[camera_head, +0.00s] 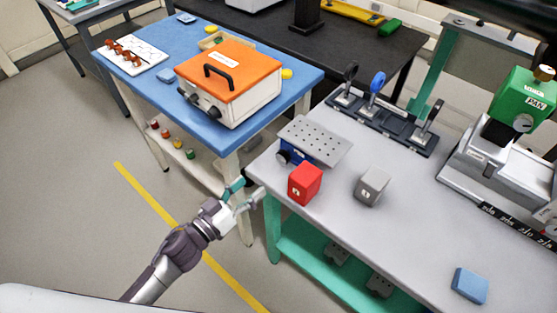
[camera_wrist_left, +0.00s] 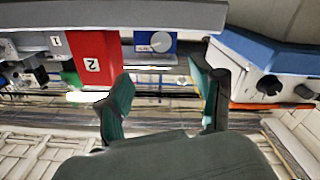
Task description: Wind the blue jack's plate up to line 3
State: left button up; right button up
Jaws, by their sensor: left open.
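The blue jack (camera_head: 298,153) stands near the left edge of the grey bench. Its perforated grey plate (camera_head: 316,139) lies on top, and its dark knob (camera_head: 283,157) faces left. In the left wrist view the jack's blue side (camera_wrist_left: 141,40) shows with a round grey knob (camera_wrist_left: 161,41). No numbered height lines can be read. My left gripper (camera_head: 246,194) is open and empty beside the bench's left corner, apart from the knob. In the left wrist view its teal fingertips (camera_wrist_left: 163,88) are spread below the knob.
A red block (camera_head: 304,184) marked 2 stands close in front of the jack; a grey block (camera_head: 372,185) marked 1 is to its right. Clamps (camera_head: 380,112) stand behind. An orange-lidded case (camera_head: 232,85) sits on the blue table. The bench's front is mostly clear.

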aim_at(281, 159)
pick_arm(q)
jog(key=x, duration=1.1)
jog(key=shift+w+d+p, duration=0.1)
jog(key=shift+w+p, duration=0.25)
jog(key=shift+w, duration=0.05)
jog(key=shift+c, duration=0.2)
jog(key=shift+f, duration=0.1)
jog(key=c, duration=1.1)
jog(key=shift+m, duration=0.3)
jog(key=m, duration=0.3)
jog(key=shift+s+m, duration=0.1)
jog(key=shift+m, duration=1.5)
